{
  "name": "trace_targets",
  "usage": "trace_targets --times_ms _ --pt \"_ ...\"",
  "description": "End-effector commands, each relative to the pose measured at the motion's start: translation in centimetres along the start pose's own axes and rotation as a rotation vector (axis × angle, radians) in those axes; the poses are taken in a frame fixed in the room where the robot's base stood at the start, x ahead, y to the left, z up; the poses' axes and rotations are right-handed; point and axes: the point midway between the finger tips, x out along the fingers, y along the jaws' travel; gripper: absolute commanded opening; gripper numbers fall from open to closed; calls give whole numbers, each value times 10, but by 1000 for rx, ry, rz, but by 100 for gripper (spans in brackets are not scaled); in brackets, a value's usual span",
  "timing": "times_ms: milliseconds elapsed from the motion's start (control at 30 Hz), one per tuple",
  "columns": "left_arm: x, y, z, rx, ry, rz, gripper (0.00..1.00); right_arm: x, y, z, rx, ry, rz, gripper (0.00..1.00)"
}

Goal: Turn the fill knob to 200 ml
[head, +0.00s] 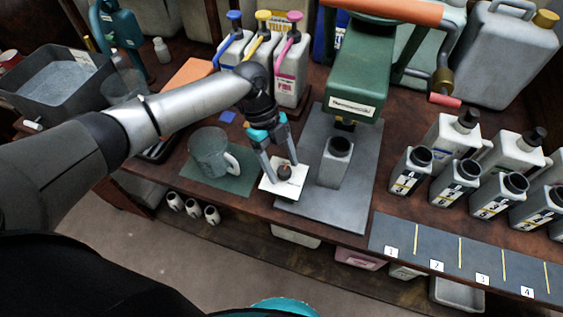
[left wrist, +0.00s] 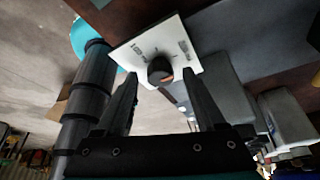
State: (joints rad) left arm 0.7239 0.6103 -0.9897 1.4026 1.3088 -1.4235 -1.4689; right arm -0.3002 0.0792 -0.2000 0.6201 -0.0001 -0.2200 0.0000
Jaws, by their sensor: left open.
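The fill knob (head: 284,172) is a small dark round knob on a white square plate (head: 270,187) at the front edge of the bench. In the left wrist view the knob (left wrist: 160,69) shows an orange mark, and the plate (left wrist: 143,43) carries small dark print too small to read. My left gripper (head: 280,168) is open, its fingers reaching down over the plate around the knob. In the left wrist view the open fingers (left wrist: 160,80) show on either side of the knob, with gaps visible. My right gripper is not in view.
A green dispenser (head: 355,75) stands right of the knob, with a grey container (head: 335,162) under it on a grey base plate (head: 335,213). A clear jug (head: 208,153) is left of my gripper. Several numbered bottles (head: 455,180) stand at the right.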

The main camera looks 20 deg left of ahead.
Motion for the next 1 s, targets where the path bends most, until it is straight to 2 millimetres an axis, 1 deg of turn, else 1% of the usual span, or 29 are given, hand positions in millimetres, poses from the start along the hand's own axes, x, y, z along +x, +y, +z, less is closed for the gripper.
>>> trace_targets --times_ms 167,267,367,500,700,833,1000 --pt "-6 -1 0 0 -1 -3 72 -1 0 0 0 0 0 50" --pt "-19 -1 1 -1 -2 -3 72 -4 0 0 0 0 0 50" --pt "-39 -1 0 0 -2 -4 72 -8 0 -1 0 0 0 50" --pt "-74 -1 0 0 -3 -4 72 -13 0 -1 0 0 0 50" --pt "-119 -1 0 0 -2 -4 72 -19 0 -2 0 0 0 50" --pt "-139 0 0 0 -1 -2 72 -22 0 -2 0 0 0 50" --pt "-151 0 0 0 0 1 72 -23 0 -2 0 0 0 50"
